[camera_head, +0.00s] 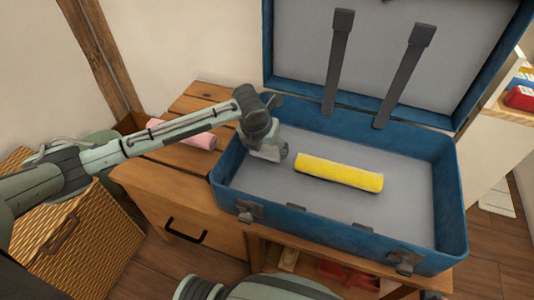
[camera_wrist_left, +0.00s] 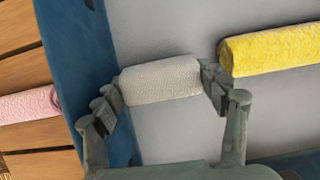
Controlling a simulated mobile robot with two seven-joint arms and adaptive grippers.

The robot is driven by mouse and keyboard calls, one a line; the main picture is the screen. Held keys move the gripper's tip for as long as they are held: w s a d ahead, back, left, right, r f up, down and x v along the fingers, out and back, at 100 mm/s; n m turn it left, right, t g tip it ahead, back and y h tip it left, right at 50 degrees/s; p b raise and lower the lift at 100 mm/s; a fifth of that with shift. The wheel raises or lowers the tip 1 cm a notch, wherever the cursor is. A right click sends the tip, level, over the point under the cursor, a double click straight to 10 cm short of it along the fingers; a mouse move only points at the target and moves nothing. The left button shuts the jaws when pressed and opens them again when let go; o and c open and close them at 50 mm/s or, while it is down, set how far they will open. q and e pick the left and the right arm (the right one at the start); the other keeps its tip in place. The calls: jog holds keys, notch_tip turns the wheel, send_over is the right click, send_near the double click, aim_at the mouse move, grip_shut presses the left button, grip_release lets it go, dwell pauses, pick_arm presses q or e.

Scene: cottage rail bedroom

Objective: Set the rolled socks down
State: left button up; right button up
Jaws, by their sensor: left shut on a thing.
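The rolled socks show as a short off-white, textured roll (camera_wrist_left: 162,82) in the left wrist view, between the two fingers of my left gripper (camera_wrist_left: 165,98). The gripper is shut on the roll's two ends. In the head view my left gripper (camera_head: 268,148) is inside the left end of the open blue suitcase (camera_head: 335,230), close to its left wall, and mostly hides the socks. I cannot tell whether the socks touch the grey suitcase floor. My right gripper is not in view.
A yellow roll (camera_head: 338,173) lies in the suitcase just right of the gripper. The suitcase lid (camera_head: 380,50) stands open behind. A pink roll (camera_head: 194,134) lies on the wooden slatted top at left. The suitcase floor is clear at right and in front.

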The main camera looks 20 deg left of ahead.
pick_arm(q)
jog(key=shift+f, duration=1.25)
jog(key=o, duration=0.8)
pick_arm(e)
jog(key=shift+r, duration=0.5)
pick_arm(q)
jog(key=shift+r, duration=0.1)
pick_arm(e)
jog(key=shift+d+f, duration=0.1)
pick_arm(q)
jog(key=p+v, duration=0.1)
jog(key=v, duration=1.1)
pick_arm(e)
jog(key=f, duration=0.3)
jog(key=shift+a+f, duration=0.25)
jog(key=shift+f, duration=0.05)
